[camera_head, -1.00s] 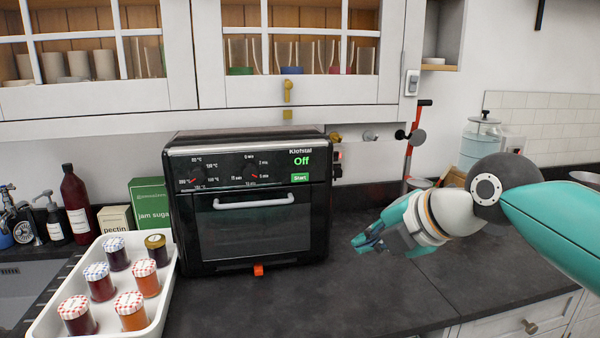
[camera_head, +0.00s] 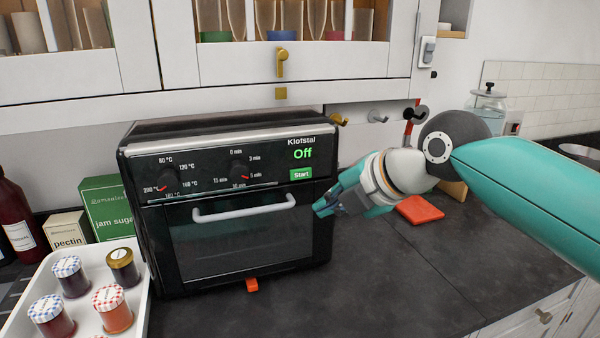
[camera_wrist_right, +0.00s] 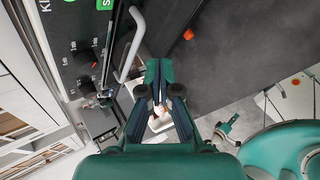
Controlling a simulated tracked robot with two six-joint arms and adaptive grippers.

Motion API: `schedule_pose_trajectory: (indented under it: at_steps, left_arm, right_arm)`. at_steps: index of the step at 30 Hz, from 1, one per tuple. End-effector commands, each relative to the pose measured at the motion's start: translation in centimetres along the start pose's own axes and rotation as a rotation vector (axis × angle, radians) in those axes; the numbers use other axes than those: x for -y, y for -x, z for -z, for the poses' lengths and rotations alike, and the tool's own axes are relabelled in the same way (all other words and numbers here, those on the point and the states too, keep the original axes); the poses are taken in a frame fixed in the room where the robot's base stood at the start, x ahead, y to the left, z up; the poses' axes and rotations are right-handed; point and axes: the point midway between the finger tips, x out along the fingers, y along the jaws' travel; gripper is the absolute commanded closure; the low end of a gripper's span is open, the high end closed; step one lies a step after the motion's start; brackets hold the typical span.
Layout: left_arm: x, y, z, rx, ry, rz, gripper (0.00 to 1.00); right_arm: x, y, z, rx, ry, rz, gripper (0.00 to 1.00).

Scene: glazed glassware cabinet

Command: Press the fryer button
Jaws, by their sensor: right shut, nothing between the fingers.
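The black fryer (camera_head: 250,235) stands on the dark counter, its display reading Off in green. Its button is the small green Start label (camera_head: 301,174) under the display, clear of my gripper in the head view. My right gripper (camera_head: 324,206) is shut and empty, beside the fryer's front right edge, lower and to the right of the button. I cannot tell whether it touches the fryer. The shut fingers also show in the right wrist view (camera_wrist_right: 158,68), with the fryer at left. A small teal part there, seemingly my left gripper (camera_wrist_right: 226,128), is too unclear to read.
A white tray (camera_head: 138,318) of jars stands left of the fryer, with boxes (camera_head: 105,208) and a bottle behind. A red-orange flat item (camera_head: 419,209) lies on the counter at right. Glazed cabinets hang above.

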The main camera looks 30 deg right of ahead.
Motion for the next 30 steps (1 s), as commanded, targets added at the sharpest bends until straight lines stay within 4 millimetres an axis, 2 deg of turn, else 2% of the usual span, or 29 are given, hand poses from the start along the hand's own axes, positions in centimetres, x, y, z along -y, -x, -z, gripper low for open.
schedule_pose_trajectory:
  at_steps: [8, 21, 30]
  left_arm:
    - [-0.2, 0.4, 0.0, -0.001, 0.0, 0.0, 1.0]
    - [-1.0, 2.9, 0.0, -0.001, 0.0, 0.0, 1.0]
    - [-1.2, 3.2, 0.0, -0.001, 0.0, 0.0, 1.0]
  right_arm:
    - [-0.5, -0.5, -0.5, 0.001, -0.001, 0.002, 1.0]
    - [-3.3, -4.3, -3.3, 0.001, -0.002, 0.005, 1.0]
    - [-4.3, -6.0, -4.5, 0.001, 0.0, 0.001, 1.0]
